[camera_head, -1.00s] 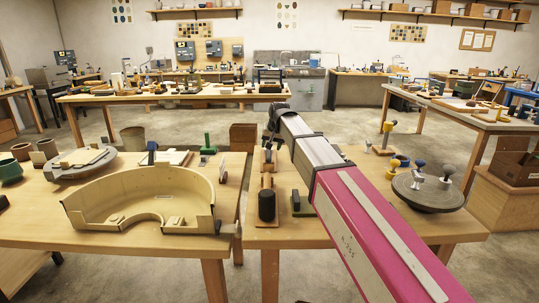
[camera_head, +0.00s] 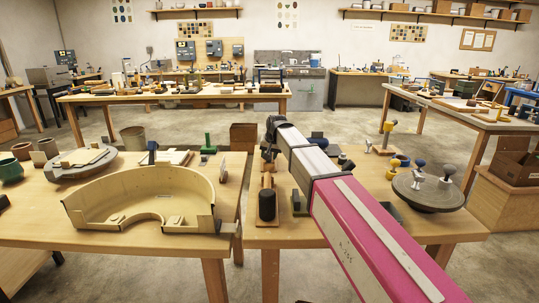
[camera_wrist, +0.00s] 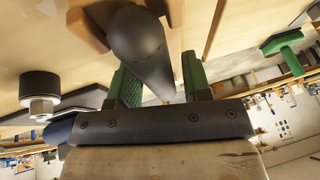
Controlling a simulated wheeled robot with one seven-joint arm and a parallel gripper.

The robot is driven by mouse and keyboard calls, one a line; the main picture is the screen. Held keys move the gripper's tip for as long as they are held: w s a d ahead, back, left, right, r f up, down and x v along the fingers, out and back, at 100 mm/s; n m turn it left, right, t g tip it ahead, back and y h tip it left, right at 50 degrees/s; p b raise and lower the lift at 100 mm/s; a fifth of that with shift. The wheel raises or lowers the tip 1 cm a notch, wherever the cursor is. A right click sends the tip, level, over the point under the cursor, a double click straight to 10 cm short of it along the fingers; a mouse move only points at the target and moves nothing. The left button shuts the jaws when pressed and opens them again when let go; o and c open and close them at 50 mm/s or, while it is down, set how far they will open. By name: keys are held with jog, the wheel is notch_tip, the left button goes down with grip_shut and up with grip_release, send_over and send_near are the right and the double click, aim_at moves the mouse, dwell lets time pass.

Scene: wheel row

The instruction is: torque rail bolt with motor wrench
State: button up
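My gripper (camera_wrist: 162,85) has green fingers and is open. In the wrist view a long dark tool with a rounded end (camera_wrist: 135,38), perhaps the motor wrench, lies between or just beyond the fingers, with a gap by the right finger. Wooden rests flank it. In the head view a dark cylinder (camera_head: 266,205) on wooden rests, apparently this tool, sits at the left of the right-hand bench, below my gripper (camera_head: 270,152). A black cap over a metal piece (camera_wrist: 40,95) stands left of the fingers in the wrist view. I cannot tell which part is the rail bolt.
A curved tan housing (camera_head: 145,200) stands on the left bench. A round grey plate with knobs (camera_head: 428,192) sits at the right bench's right side. A green T-shaped piece (camera_head: 208,144) stands behind; it also shows in the wrist view (camera_wrist: 283,40). A gap separates the benches.

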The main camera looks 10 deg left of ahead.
grip_shut()
jog(key=shift+r, duration=3.55)
jog(key=s+d+r, duration=0.7)
jog(key=s+r, duration=0.5)
jog(key=shift+s+d, duration=0.4)
